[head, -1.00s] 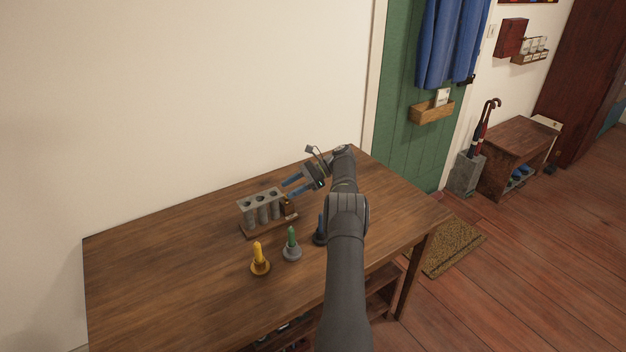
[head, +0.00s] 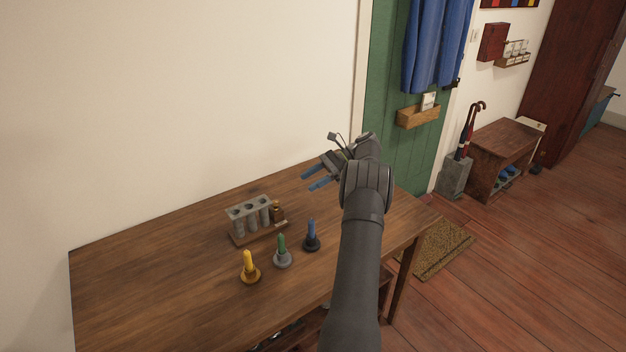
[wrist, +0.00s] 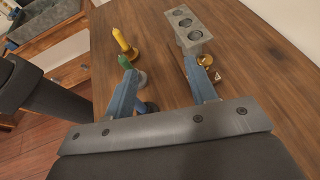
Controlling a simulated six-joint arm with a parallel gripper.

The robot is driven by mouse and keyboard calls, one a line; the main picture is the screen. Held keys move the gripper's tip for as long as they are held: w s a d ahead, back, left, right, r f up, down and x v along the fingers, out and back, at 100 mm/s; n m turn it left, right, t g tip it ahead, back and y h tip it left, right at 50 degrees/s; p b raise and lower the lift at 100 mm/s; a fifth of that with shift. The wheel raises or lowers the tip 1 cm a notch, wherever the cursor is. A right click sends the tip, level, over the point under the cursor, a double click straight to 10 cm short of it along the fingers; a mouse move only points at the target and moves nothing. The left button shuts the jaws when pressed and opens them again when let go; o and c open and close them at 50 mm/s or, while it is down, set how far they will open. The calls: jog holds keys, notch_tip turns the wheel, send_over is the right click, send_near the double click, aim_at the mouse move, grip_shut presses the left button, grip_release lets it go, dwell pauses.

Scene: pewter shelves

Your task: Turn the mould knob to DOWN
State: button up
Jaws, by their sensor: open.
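The mould (head: 248,212) is a grey block with several round openings in its top, on a wooden base on the table. A brass knob (head: 277,209) is at its right end. In the wrist view the mould (wrist: 189,38) is top centre, and the knob (wrist: 207,61) shows partly behind the right finger. I cannot read any mark or the knob's setting. My gripper (head: 306,182) has two blue fingers, open and empty, above the table to the right of the knob and apart from it. It also shows in the wrist view (wrist: 160,68).
A yellow candle (head: 249,266), a green candle (head: 282,250) and a blue candle (head: 311,236) stand in holders in front of the mould. The wooden table (head: 150,270) is clear at left. A wall rises behind it, with a green door (head: 385,100) beyond.

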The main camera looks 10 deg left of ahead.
jog(key=m+t+y, duration=0.2)
jog(key=m+t, duration=0.4)
jog(key=t, duration=0.1)
send_near(275, 202)
jog(key=x, duration=0.7)
jog(key=shift+w+a+f, duration=0.1)
jog(key=shift+a+f, duration=0.05)
jog(key=shift+a, duration=0.2)
jog(key=c, duration=1)
